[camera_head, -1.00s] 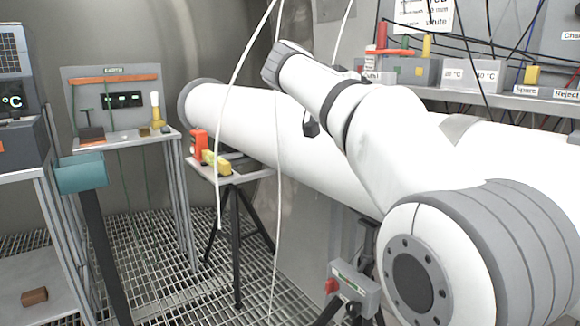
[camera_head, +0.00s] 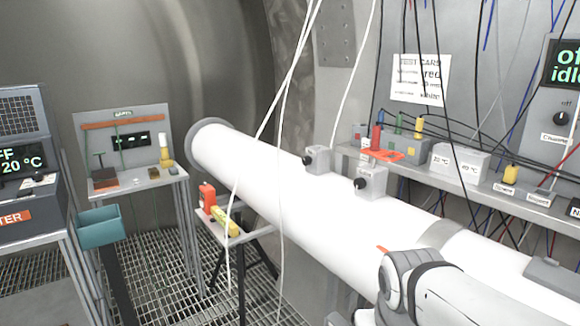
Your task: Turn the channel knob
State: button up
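A black round knob (camera_head: 562,118) sits on a grey control panel (camera_head: 541,132) at the right edge, with "off" printed above it and a label beginning "Chann" below. Above the knob, a dark display (camera_head: 566,64) shows green text, partly cut off, reading "of" and "idl". My arm reaches in at the bottom right, below and left of the panel and apart from it. My gripper's fingers do not show in this view.
A large white pipe (camera_head: 290,180) runs diagonally below the shelf, carrying two grey boxes with black knobs (camera_head: 360,184). The shelf holds white boxes (camera_head: 458,160) and a yellow plug (camera_head: 510,174). Cables hang in front of the panel. A teal bin (camera_head: 98,228) stands left.

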aim_at(561, 118)
jog(key=z, duration=1.5)
